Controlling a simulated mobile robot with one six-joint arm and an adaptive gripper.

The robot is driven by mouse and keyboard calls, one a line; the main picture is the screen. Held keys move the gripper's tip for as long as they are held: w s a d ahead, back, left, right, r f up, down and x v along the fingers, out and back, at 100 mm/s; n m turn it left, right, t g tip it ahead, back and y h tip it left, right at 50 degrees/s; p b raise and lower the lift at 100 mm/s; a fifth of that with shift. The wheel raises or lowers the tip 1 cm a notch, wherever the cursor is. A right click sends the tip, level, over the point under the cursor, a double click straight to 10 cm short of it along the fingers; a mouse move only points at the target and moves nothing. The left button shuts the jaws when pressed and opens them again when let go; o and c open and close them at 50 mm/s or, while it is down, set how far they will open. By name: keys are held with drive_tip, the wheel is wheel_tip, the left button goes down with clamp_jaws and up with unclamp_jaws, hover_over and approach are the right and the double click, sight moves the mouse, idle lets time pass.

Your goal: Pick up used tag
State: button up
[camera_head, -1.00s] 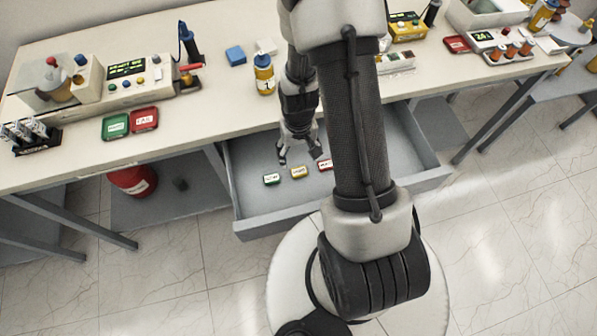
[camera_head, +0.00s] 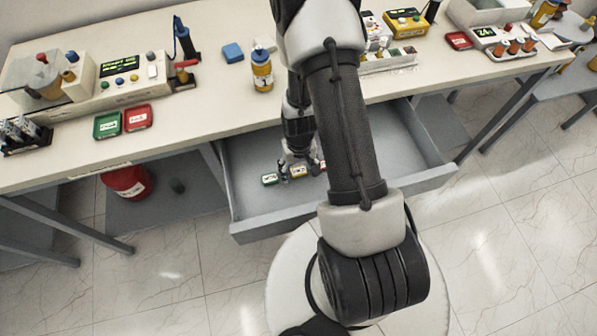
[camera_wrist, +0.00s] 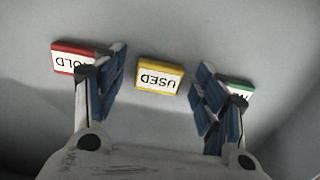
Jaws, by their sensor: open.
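The used tag (camera_wrist: 158,76) is a yellow block with a white face reading "USED". It lies on the floor of the open grey drawer (camera_head: 250,222); its yellow edge shows in the head view (camera_head: 297,171). My gripper (camera_wrist: 160,90) is open above the drawer floor, its fingers on either side of the used tag with gaps to both. In the head view my gripper (camera_head: 297,165) is low inside the drawer, partly covering the tag.
A red tag (camera_wrist: 73,58) reading "OLD" in its visible part and a green tag (camera_wrist: 238,90) lie beside the fingers, each partly hidden. The drawer walls surround the tags. The table (camera_head: 200,125) holds bottles and instruments. The drawer's right part looks clear.

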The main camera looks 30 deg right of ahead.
drive_tip(key=shift+c, duration=0.2)
drive_tip(key=c, duration=0.8)
drive_tip(key=shift+r, duration=0.2)
